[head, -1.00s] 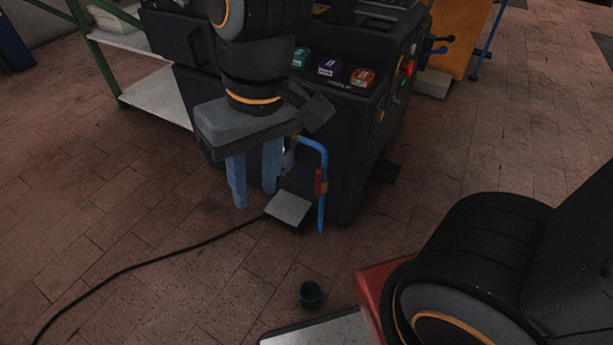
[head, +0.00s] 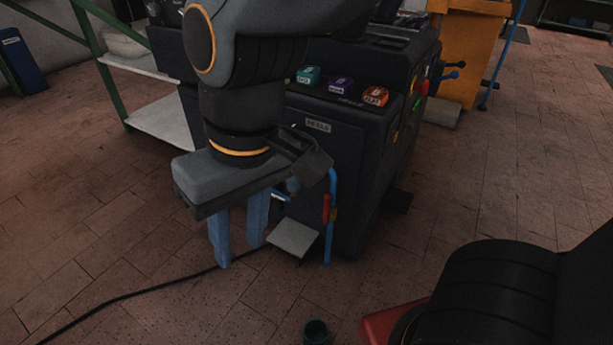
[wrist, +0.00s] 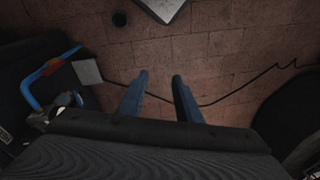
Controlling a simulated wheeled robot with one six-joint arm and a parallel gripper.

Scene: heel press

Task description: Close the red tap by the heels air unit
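The red tap (head: 326,209) is a small red lever on a blue pipe (head: 331,240) at the front of the dark machine marked HEELS. In the wrist view the red lever (wrist: 54,67) and the curved blue pipe (wrist: 30,92) are at the left. A grey air unit (wrist: 66,99) is beside the pipe, partly hidden behind my gripper's body. My gripper (head: 241,256) points down with its two blue fingers apart and empty. It hangs left of the tap, touching nothing that I can see.
A light pedal plate (head: 293,237) lies below the pipe, with a black cable (head: 130,294) running left. A small dark cup (head: 316,331) stands on the floor. A green-framed shelf (head: 165,115) is at the left.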

